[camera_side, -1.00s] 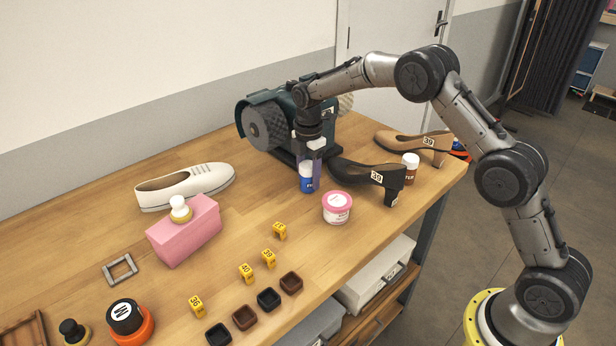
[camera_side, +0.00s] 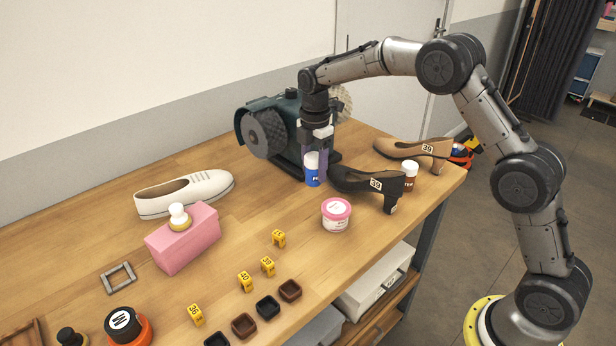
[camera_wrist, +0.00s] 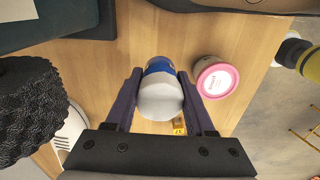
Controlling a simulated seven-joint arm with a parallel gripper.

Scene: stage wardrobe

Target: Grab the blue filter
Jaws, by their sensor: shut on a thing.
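The blue filter appears as a small blue container with a white cap (camera_side: 312,176), upright near the back of the bench, left of the black heeled shoe. It also shows in the wrist view, where its white cap (camera_wrist: 160,101) and a blue band are between my fingers. My gripper (camera_side: 314,168) points straight down with its purple fingers shut on the blue filter; it also shows in the wrist view (camera_wrist: 159,78). I cannot tell for sure whether the filter's base touches the bench.
The black shoe (camera_side: 362,182) is close on the right, the grinding machine (camera_side: 286,128) close behind. A pink-lidded tub (camera_side: 336,215) is in front. Bench space left of the tub is clear.

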